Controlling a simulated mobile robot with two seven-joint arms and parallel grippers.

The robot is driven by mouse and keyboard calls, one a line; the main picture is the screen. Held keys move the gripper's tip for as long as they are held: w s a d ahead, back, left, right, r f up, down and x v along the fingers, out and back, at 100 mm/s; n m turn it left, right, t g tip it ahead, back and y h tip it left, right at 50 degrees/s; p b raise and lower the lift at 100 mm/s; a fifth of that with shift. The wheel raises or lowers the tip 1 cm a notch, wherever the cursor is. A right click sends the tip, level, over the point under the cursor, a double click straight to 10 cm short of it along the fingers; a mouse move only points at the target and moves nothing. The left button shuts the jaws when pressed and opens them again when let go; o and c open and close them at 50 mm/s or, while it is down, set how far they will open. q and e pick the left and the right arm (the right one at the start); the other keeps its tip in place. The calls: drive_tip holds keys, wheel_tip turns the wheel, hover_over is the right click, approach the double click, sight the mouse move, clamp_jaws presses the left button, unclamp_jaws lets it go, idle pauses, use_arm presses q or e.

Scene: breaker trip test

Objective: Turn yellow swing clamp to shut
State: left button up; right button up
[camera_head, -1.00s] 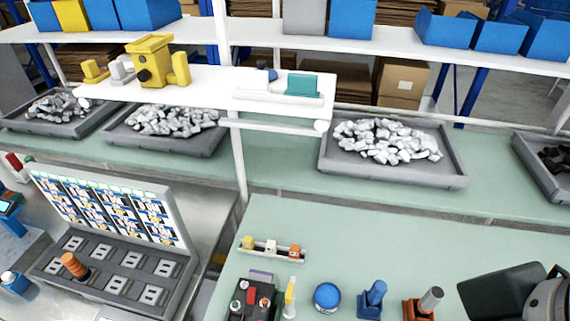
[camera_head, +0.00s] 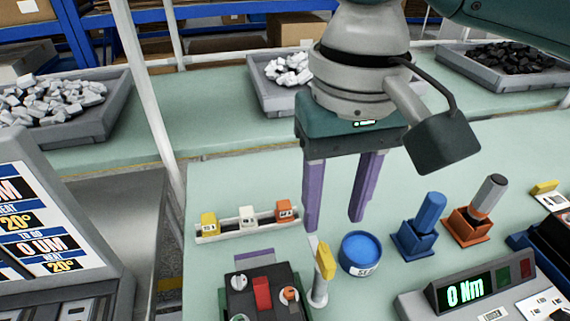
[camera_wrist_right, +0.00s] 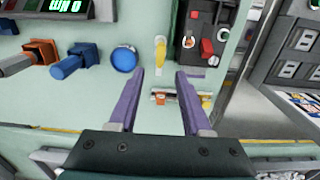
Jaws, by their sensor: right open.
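The yellow swing clamp (camera_head: 325,262) is a yellow bar on a pale post, just right of the dark test fixture (camera_head: 236,303). It also shows in the right wrist view (camera_wrist_right: 160,52), beside the fixture. My right gripper (camera_head: 335,221) is open, its two purple fingers pointing down, above and just behind the clamp in the head view. In the right wrist view, the clamp lies ahead of the gap between the fingertips (camera_wrist_right: 160,72). The fingers look empty and apart from the clamp. The fixture carries a red lever (camera_head: 262,293). My left gripper is not in view.
A blue round pot (camera_head: 360,254) stands close right of the clamp. Blue (camera_head: 416,240) and orange (camera_head: 467,227) holders with upright tools stand farther right. A small rail (camera_head: 246,224) with coloured blocks is behind the fixture. A meter reading 0 Nm (camera_head: 465,291) sits front right.

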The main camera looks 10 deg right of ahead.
sight(327, 254)
wheel_tip(327, 254, down, 8)
drive_tip(key=shift+f+b, duration=0.2)
drive_tip(key=shift+b, duration=0.2)
clamp_jaws()
idle(0.5)
